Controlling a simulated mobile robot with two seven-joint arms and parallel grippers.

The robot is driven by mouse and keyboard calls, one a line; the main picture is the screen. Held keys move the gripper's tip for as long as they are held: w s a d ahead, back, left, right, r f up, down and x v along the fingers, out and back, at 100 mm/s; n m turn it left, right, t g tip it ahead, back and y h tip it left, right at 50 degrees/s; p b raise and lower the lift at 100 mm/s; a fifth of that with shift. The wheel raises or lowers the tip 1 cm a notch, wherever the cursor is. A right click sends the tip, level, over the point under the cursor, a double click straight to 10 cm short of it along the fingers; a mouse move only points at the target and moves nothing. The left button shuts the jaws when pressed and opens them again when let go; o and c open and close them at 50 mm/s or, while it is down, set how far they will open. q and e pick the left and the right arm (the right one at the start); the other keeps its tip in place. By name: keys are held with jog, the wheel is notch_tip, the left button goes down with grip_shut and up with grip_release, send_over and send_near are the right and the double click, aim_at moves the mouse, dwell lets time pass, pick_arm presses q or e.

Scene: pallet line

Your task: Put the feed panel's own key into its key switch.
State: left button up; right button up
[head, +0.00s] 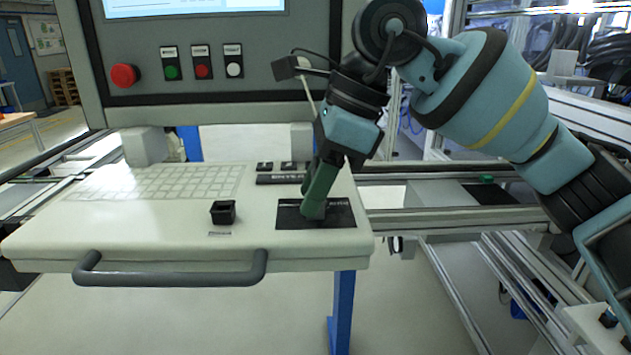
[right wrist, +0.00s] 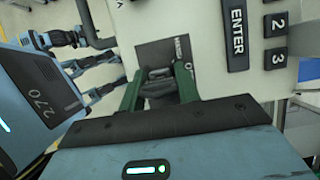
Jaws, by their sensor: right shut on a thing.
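My right gripper (head: 314,211) points down at the black plate (head: 343,215) on the right of the cream console. Its green fingers are shut on a small dark piece, which shows between them in the right wrist view (right wrist: 160,92). This piece looks like a key head; its lower end is hidden. The plate (right wrist: 152,54) has white lettering partly covered by a finger. A black square block (head: 223,212) with an open-looking top stands left of the plate, above a small label. I cannot tell whether it is the key switch.
The console (head: 150,225) has a pale keyboard (head: 150,181), a grey front handle (head: 170,274) and black keys, including ENTER (right wrist: 236,30). The upright panel behind carries a red stop button (head: 124,76) and smaller buttons. The console top between block and plate is clear.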

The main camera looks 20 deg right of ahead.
dwell(0.3)
jog(key=o, duration=0.9)
jog(key=shift+o, duration=0.6)
jog(key=shift+o, duration=0.2)
jog(key=o, duration=0.5)
